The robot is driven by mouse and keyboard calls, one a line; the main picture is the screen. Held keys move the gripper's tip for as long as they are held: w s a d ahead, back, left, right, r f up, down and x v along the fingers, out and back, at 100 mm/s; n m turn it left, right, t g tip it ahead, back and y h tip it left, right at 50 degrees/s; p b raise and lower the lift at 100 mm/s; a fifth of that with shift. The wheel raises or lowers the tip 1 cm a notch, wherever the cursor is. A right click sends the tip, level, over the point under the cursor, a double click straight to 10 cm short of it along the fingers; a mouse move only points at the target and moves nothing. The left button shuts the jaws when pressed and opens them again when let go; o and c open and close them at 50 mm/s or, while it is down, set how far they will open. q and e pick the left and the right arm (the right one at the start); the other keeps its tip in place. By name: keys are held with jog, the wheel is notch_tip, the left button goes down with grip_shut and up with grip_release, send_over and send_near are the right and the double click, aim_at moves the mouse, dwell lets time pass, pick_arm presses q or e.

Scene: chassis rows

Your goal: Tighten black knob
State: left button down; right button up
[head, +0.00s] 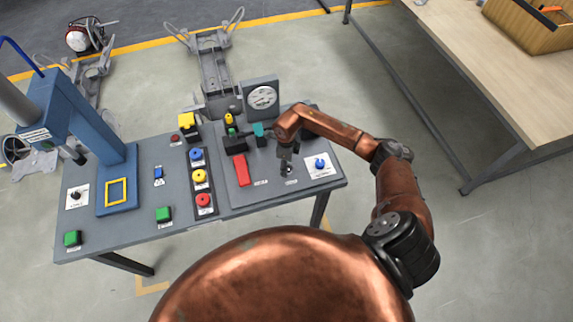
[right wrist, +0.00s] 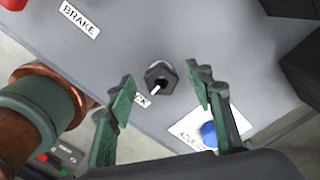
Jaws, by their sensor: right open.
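The black knob (right wrist: 158,75) is dark and roughly six-sided, with a white pointer line, on the grey console top in the right wrist view. In the head view the black knob (head: 289,169) is small and partly covered by my right gripper (head: 287,160). In the right wrist view my right gripper (right wrist: 159,86) is open, with one green-and-black finger on each side of the knob. I see a gap between each finger and the knob. A label beside the knob is partly hidden by the left finger. My left gripper is not in view.
A blue knob on a white plate (head: 320,164) sits close to the right; it also shows in the wrist view (right wrist: 209,133). A red lever (head: 241,169), gauge (head: 262,97) and button strip (head: 200,177) stand leftward. A blue press (head: 111,150) is at far left.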

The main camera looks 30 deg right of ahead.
jog(key=shift+f, duration=0.1)
jog(key=shift+c, duration=0.7)
jog(key=c, duration=1)
jog(key=shift+c, duration=0.2)
